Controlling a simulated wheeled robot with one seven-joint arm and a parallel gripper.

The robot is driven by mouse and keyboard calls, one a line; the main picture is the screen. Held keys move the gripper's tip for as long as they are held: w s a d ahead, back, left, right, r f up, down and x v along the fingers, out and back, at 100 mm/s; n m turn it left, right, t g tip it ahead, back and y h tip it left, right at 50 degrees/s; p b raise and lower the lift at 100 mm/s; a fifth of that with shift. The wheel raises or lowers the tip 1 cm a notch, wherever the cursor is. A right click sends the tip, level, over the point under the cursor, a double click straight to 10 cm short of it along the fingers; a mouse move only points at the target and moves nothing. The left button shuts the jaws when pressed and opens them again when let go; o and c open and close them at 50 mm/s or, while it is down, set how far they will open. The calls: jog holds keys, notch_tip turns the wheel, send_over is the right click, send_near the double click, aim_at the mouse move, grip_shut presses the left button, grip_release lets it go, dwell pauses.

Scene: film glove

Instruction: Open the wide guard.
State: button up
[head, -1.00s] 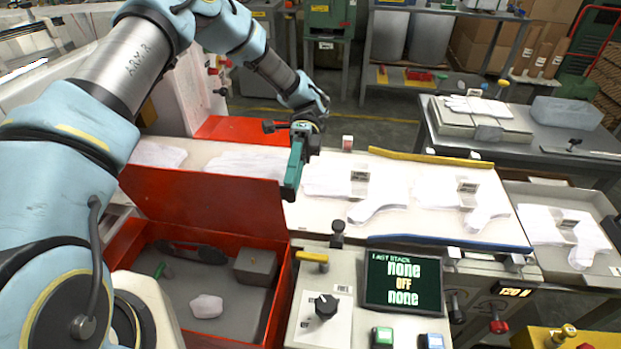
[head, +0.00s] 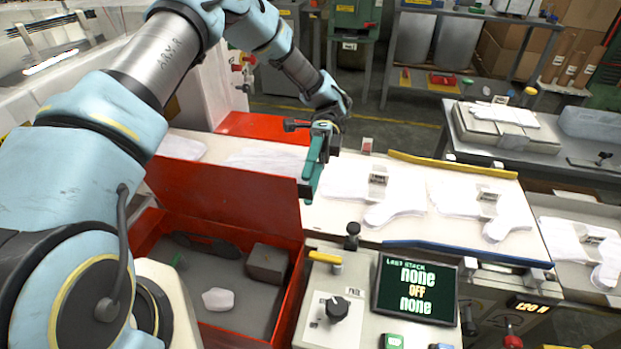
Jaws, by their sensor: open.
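A wide red panel (head: 225,195) stands up along the back of a red box; it may be the wide guard, but no label shows which part that is. My gripper (head: 308,188), teal and pointing down, is open and empty. It hangs by the panel's right end, over the near-left part of the white work surface. I cannot tell whether it touches the panel. The red box (head: 287,300) is open at the top and holds a pale lump (head: 218,299), a grey block (head: 267,263) and a dark tool.
White glove shapes (head: 395,208) lie on the work surface between a yellow bar (head: 450,167) and a blue bar (head: 465,252). My arm covers the left side.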

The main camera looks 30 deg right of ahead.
notch_tip(320, 180, up, 10)
jog(key=b, duration=0.1)
jog(key=shift+r+b, duration=0.15)
jog(key=shift+b, duration=0.25)
dwell(0.4)
